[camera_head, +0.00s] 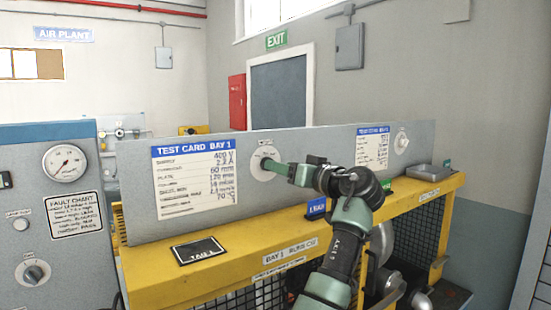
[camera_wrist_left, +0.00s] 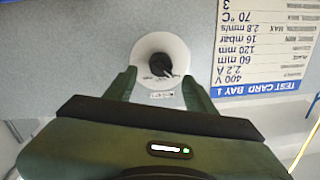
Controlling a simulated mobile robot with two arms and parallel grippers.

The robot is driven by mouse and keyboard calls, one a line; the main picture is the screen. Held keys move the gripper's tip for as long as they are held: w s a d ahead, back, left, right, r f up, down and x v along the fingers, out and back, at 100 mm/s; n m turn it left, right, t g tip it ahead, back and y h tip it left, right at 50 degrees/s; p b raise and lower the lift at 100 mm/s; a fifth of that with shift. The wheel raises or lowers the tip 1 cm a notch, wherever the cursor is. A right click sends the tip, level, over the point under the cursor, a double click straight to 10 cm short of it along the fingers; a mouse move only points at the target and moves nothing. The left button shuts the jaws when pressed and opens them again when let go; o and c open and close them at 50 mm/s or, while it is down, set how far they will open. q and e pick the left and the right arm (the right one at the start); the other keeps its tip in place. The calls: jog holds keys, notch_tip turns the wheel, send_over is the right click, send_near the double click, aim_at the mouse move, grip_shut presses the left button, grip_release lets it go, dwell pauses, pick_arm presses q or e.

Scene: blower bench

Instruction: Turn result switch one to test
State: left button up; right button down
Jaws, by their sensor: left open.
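A round white dial with a black knob, the switch (camera_head: 262,152) beside the card headed TEST CARD BAY 1 (camera_head: 194,176), is on the grey upright panel. In the left wrist view its black knob (camera_wrist_left: 156,66) shows with a narrow pointer aimed to the lower right; the dial lettering is too small to read. My left gripper (camera_head: 272,165) is at the dial in the head view. In the wrist view my left gripper (camera_wrist_left: 160,90) is open, its green fingers on either side of the dial's lower part. Contact with the knob cannot be told. My right gripper is not in view.
A second white dial (camera_head: 401,143) sits beside another card (camera_head: 372,148) farther right. The yellow bench ledge (camera_head: 165,262) below carries a black tag (camera_head: 201,250) and a blue label (camera_head: 316,208). A gauge cabinet (camera_head: 50,230) stands at left.

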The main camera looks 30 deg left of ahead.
pick_arm(q)
jog(key=x, duration=0.3)
jog(key=p+x, duration=0.1)
jog(key=shift+a+f, duration=0.35)
jog(key=shift+a, duration=0.05)
jog(key=shift+d+r, duration=0.15)
jog(key=shift+d, duration=0.15)
jog(key=shift+c, duration=1.2)
grip_shut()
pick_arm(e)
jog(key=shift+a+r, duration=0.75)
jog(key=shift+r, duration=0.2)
